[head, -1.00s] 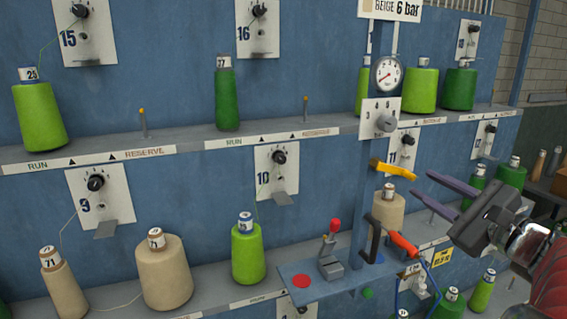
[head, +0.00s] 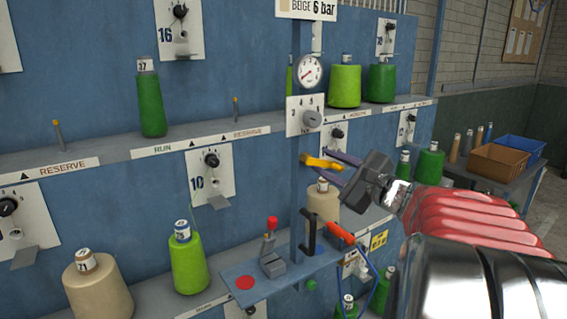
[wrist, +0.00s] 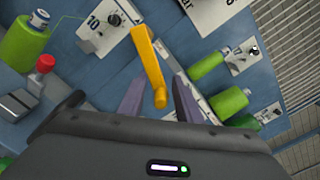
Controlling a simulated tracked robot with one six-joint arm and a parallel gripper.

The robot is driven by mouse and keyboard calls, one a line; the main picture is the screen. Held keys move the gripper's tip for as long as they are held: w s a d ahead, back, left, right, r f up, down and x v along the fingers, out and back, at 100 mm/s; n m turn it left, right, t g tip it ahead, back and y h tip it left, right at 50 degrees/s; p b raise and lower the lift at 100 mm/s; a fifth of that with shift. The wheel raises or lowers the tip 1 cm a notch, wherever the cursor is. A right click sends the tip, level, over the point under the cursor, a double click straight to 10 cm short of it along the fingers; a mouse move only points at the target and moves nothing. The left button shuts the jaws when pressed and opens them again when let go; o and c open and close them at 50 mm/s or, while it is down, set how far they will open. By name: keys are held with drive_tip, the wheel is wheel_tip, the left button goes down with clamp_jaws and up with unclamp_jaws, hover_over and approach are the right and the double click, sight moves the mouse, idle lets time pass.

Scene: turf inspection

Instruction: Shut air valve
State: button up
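The air valve's yellow lever (head: 320,163) sticks out from the blue post below the pressure gauge (head: 309,72) and points to the right, roughly level. My gripper (head: 334,167) is at the lever's free end, open, its purple fingers spread. In the wrist view, the yellow lever (wrist: 148,62) reaches down with its tip between the two fingertips of my gripper (wrist: 158,92). A gap shows on both sides of the lever, so the fingers do not look closed on it. The valve body is not clearly seen.
A dial plate (head: 305,117) sits above the lever. Below are a black handle (head: 309,232), an orange-red nozzle (head: 341,233) with a blue hose, and a red-knobbed joystick (head: 271,240) on a small shelf. Yarn cones, including a beige one (head: 323,199), stand close behind.

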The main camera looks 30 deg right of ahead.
drive_tip(key=shift+c, duration=0.7)
clamp_jaws()
